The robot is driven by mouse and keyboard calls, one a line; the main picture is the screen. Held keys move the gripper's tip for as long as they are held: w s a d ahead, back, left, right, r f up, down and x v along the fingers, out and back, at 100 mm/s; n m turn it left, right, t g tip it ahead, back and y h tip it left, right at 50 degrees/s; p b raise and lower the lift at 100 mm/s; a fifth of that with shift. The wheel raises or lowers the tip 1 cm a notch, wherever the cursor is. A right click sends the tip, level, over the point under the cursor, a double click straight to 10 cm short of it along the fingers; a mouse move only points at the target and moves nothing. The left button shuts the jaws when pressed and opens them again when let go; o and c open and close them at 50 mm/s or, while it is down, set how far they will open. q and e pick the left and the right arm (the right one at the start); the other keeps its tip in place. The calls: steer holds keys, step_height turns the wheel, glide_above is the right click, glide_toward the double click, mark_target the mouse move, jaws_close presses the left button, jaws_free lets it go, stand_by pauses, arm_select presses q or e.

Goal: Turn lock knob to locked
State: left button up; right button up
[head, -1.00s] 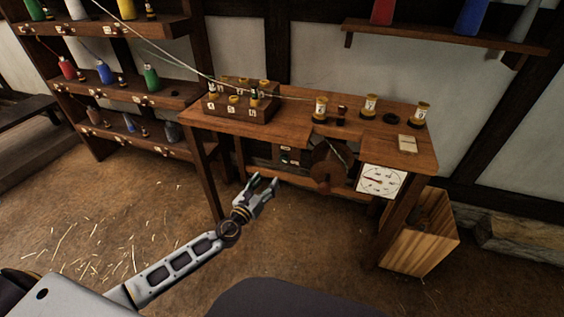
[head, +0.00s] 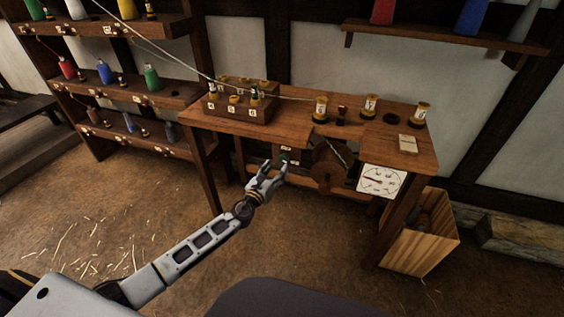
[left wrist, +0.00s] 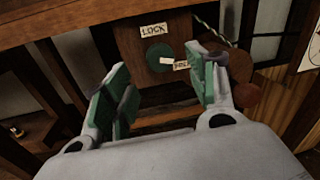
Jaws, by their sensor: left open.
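The lock knob (left wrist: 158,56) is a round green disc with a pale pointer in the left wrist view. The pointer aims to the right and slightly down, toward a partly hidden label (left wrist: 181,65). A label reading LOCK (left wrist: 153,29) sits above the knob. My left gripper (left wrist: 160,85) is open, with its green-padded fingers on either side of the knob in the picture and nothing between them. In the head view, my left gripper (head: 276,168) is below the table's front, and its fingers partly cover the knob panel. My right gripper is not in view.
The wooden table (head: 240,128) carries a peg box (head: 236,106) and several yellow spools. A wooden wheel (head: 327,168) is right of the gripper, and a white dial (head: 381,181) hangs on the table front. A wooden bin (head: 418,245) stands at right.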

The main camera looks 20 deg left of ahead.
mark_target(283, 161)
arm_select(q)
steer(key=shift+w+d, duration=0.15)
steer(key=shift+w, duration=1)
steer(key=shift+w+d, duration=0.25)
steer(key=shift+w, duration=1)
steer(key=shift+w+d+b, duration=0.1)
steer(key=shift+w+b, duration=0.2)
steer(key=shift+w, duration=0.25)
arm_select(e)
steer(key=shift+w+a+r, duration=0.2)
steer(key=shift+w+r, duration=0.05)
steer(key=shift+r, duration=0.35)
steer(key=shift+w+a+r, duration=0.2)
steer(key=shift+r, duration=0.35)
arm_select(q)
steer(key=c, duration=1)
steer(key=shift+c, duration=0.2)
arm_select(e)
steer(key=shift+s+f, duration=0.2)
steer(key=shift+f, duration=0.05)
